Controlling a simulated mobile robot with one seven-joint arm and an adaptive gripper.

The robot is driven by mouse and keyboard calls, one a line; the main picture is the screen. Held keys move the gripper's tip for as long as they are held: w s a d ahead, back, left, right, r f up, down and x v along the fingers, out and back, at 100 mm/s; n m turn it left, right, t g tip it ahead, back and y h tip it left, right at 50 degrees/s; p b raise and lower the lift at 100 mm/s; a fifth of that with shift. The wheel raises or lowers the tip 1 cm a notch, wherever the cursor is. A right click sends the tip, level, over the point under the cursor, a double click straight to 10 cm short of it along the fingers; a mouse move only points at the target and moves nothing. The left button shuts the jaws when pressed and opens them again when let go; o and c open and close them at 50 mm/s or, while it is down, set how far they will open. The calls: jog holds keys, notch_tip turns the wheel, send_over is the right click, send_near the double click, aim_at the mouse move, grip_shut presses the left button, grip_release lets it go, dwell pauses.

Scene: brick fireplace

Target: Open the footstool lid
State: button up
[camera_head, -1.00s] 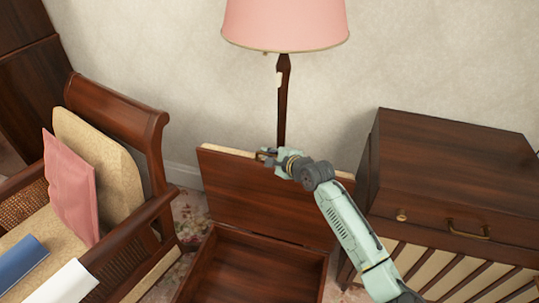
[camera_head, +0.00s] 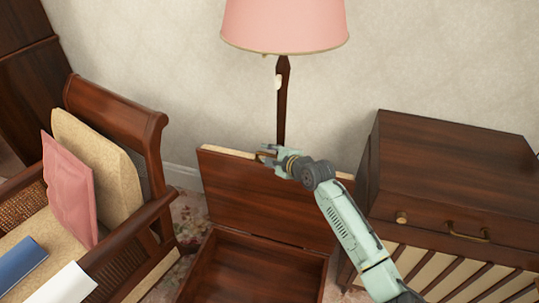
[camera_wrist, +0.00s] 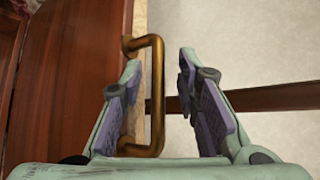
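The footstool (camera_head: 262,268) stands on the floor with its dark wooden lid (camera_head: 255,195) raised, close to upright at the back of the box. The inside of the box shows. My gripper (camera_head: 266,153) is at the lid's top edge. In the wrist view, my gripper (camera_wrist: 165,95) has its fingers spread apart. A brass handle (camera_wrist: 157,95) on the lid lies between them, nearer the left finger, with a clear gap to the right finger. Whether the left finger touches the handle I cannot tell.
A chair (camera_head: 135,120) with cushions stands at the left. A wooden cabinet (camera_head: 450,170) stands close at the right. A floor lamp (camera_head: 283,100) stands behind the lid near the wall.

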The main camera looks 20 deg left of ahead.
jog(key=shift+d, duration=0.1)
jog(key=v, duration=1.2)
